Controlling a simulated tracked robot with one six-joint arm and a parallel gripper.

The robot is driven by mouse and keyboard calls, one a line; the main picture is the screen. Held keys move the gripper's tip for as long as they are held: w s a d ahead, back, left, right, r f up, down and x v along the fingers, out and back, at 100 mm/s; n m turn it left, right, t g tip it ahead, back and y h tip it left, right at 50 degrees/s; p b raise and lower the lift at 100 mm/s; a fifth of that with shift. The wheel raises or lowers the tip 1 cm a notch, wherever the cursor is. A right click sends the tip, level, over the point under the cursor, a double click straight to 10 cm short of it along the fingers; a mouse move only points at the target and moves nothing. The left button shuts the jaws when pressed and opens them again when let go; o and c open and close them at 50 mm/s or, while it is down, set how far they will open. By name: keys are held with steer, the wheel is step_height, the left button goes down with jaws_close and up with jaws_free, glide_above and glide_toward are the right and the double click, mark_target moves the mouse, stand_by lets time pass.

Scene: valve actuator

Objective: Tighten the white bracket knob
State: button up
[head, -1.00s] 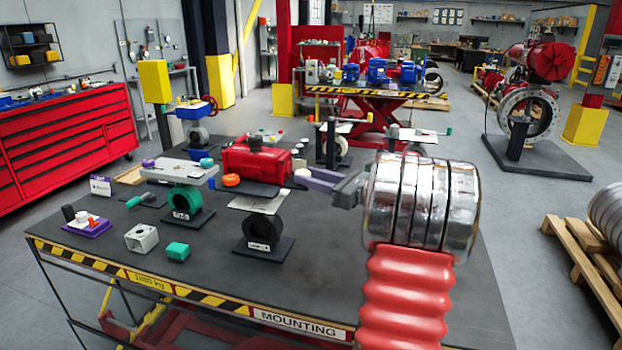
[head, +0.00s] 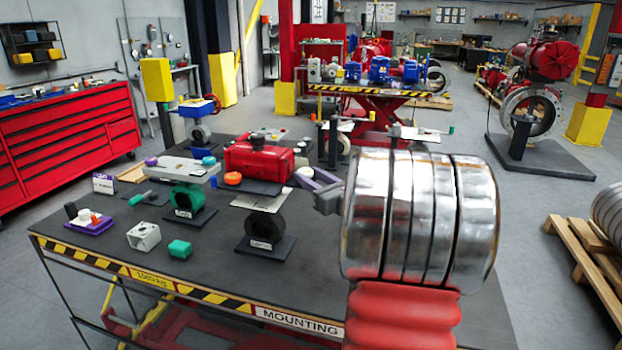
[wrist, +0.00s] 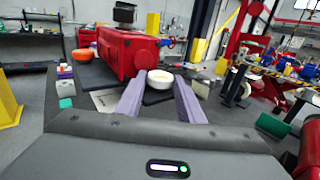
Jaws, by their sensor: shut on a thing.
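The white bracket knob (head: 304,172) is at the right end of the bracket under the red actuator (head: 258,160) in the head view. In the wrist view the white knob (wrist: 160,77) sits at the tips of my gripper's two purple fingers. My gripper (head: 310,178) reaches it from the right, and the wrist view shows my gripper (wrist: 160,85) shut on it, one finger on each side. The knob's far side is hidden.
An orange knob (head: 232,179) is on the bracket's left end. A green valve (head: 187,203) with a grey plate stands to the left. A white housing (head: 144,236) and a green block (head: 180,249) lie on the table (head: 110,215). The table's front is fairly clear.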

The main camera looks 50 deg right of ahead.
steer(key=shift+r, duration=0.1)
steer(key=o, duration=1.1)
steer(key=shift+c, duration=0.2)
steer(key=shift+d+n+y, duration=0.15)
steer(key=shift+n+y, duration=0.15)
steer(key=shift+y, duration=0.2)
steer(key=shift+d+n+y, duration=0.25)
steer(key=shift+n+y, duration=0.7)
steer(key=shift+y, duration=0.55)
steer(key=shift+d+n+y, duration=0.2)
steer(key=shift+n+y, duration=0.75)
steer(key=shift+y, duration=0.55)
steer(key=v, duration=1.3)
steer(key=shift+s, duration=0.4)
